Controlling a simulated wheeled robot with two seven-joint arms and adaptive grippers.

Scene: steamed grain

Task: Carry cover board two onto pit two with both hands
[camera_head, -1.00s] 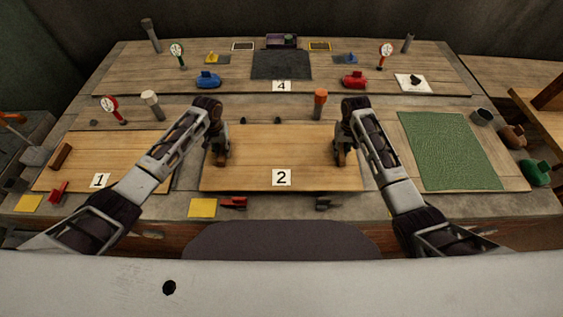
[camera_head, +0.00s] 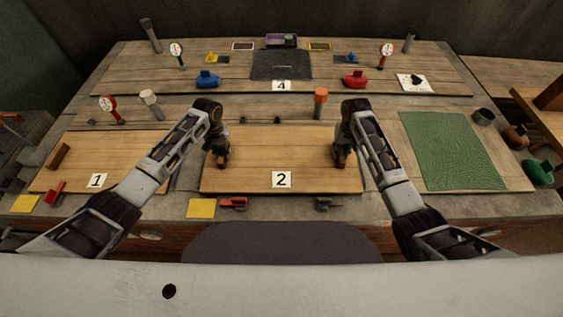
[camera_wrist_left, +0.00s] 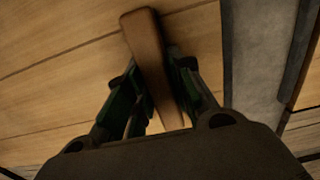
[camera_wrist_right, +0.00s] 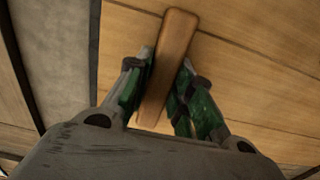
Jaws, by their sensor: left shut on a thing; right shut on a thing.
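Cover board two (camera_head: 281,155) is a light wooden board with a white label "2" (camera_head: 281,180), lying flat in the middle of the near row in the head view. My left gripper (camera_head: 219,158) is at its left end, shut on a brown wooden handle (camera_wrist_left: 150,55) that shows in the left wrist view. My right gripper (camera_head: 341,158) is at its right end, shut on the other wooden handle (camera_wrist_right: 168,60), seen in the right wrist view. Pit two is not visible; I cannot tell whether the board is touching the surface under it.
Board one (camera_head: 130,150) lies to the left and a green mat (camera_head: 452,150) to the right. An orange-topped post (camera_head: 320,102) stands behind the board. Red (camera_head: 233,203) and grey (camera_head: 327,204) clamps and a yellow square (camera_head: 201,208) lie in front of it.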

